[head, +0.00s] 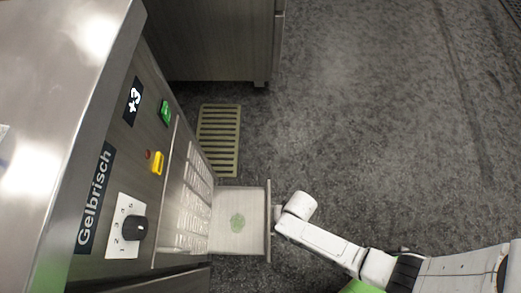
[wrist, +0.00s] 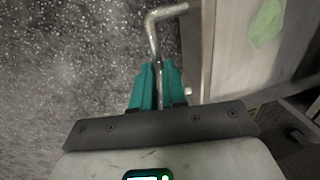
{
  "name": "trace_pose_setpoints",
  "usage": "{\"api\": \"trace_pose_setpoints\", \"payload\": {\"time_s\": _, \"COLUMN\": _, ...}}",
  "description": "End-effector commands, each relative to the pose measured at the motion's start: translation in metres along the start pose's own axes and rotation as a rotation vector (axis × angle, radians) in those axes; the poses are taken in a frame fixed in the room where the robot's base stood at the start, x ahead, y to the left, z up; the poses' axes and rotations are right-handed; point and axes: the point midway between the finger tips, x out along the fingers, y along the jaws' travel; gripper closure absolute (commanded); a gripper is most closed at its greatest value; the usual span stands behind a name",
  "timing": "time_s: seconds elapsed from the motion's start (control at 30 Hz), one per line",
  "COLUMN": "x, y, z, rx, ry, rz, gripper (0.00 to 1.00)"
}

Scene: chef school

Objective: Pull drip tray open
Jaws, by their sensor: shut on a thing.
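The drip tray (head: 225,205) is a shallow metal tray that sticks out to the right from the front of the steel machine. A green patch (head: 238,222) lies on its floor, and it also shows in the wrist view (wrist: 266,22). In the wrist view a bent metal handle (wrist: 153,32) stands on the tray's front wall (wrist: 208,45). My gripper (wrist: 158,92) has teal fingers shut on the handle's bar. In the head view my gripper (head: 277,217) is at the tray's outer end, its fingers mostly hidden.
The steel machine (head: 60,70) labelled Gelbrisch fills the left, with a black knob (head: 134,228), a green switch (head: 165,111) and a yellow switch (head: 158,163). A slotted floor grate (head: 219,140) and a steel cabinet (head: 215,40) lie beyond the tray. The grey floor (head: 390,120) at right is clear.

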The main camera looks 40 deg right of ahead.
Motion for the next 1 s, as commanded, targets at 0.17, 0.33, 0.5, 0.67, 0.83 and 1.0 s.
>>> {"api": "trace_pose_setpoints", "payload": {"time_s": 0.17, "x": -0.007, "y": 0.029, "z": 0.001, "rx": 0.003, "ry": -0.001, "rz": 0.001, "gripper": 1.00}}
{"api": "trace_pose_setpoints", "payload": {"time_s": 0.33, "x": -0.008, "y": 0.042, "z": 0.000, "rx": 0.001, "ry": 0.000, "rz": 0.000, "gripper": 1.00}}
{"api": "trace_pose_setpoints", "payload": {"time_s": 0.5, "x": -0.008, "y": 0.045, "z": 0.000, "rx": 0.000, "ry": 0.000, "rz": 0.000, "gripper": 1.00}}
{"api": "trace_pose_setpoints", "payload": {"time_s": 0.67, "x": -0.008, "y": 0.045, "z": 0.000, "rx": 0.000, "ry": 0.000, "rz": 0.000, "gripper": 1.00}}
{"api": "trace_pose_setpoints", "payload": {"time_s": 0.83, "x": -0.008, "y": 0.044, "z": 0.000, "rx": 0.000, "ry": 0.000, "rz": 0.000, "gripper": 0.79}}
{"api": "trace_pose_setpoints", "payload": {"time_s": 1.0, "x": -0.008, "y": 0.044, "z": 0.000, "rx": -0.001, "ry": 0.000, "rz": -0.001, "gripper": 0.63}}
